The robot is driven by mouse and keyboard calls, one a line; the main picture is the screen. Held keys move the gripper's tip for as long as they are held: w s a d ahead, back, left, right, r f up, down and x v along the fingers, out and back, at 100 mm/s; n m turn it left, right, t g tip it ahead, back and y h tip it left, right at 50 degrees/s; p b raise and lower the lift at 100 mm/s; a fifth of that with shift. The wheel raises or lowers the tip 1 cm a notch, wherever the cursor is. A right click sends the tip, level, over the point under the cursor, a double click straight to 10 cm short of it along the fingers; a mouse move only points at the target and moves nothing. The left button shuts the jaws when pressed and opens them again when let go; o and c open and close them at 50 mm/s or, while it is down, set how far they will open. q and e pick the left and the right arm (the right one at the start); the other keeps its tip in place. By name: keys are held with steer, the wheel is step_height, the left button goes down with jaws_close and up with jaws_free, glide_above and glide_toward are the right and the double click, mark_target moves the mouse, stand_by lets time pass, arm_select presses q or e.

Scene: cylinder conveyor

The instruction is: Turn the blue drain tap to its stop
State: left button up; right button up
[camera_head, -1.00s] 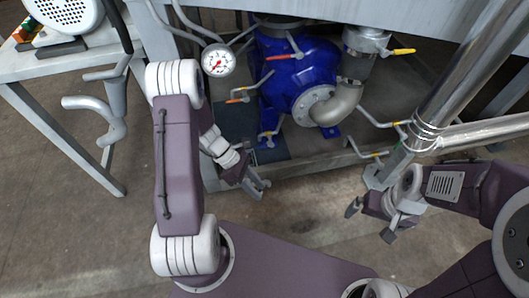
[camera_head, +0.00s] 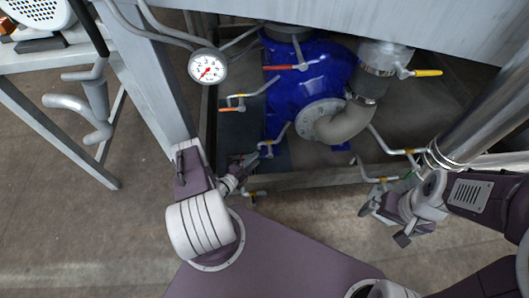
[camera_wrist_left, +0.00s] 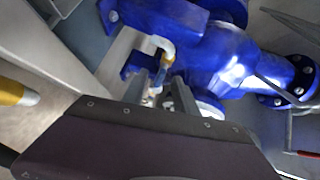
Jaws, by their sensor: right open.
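A small silver tap with an orange-yellow fitting (camera_head: 269,143) stands low on the front of the blue pump (camera_head: 292,88) in the head view. My left gripper (camera_head: 248,161) is at the frame in front of the pump, close below this tap. Its two fingers (camera_wrist_left: 164,92) stand apart, with part of the tap seen between them; contact cannot be told. My right gripper (camera_head: 384,222) is open and empty at the right, low over the floor.
A pressure gauge (camera_head: 207,68) hangs at the upper left. Red-handled (camera_head: 284,67), orange-handled (camera_head: 232,109) and yellow-handled (camera_head: 427,73) levers surround the pump. A grey frame post (camera_head: 150,85) stands left of it. Steel pipes (camera_head: 483,90) run at right.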

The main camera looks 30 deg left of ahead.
arm_select(q)
steer(key=b+x, duration=0.2)
steer(key=x, duration=0.4)
jaws_close()
steer(key=shift+d, duration=0.1)
stand_by(1.1)
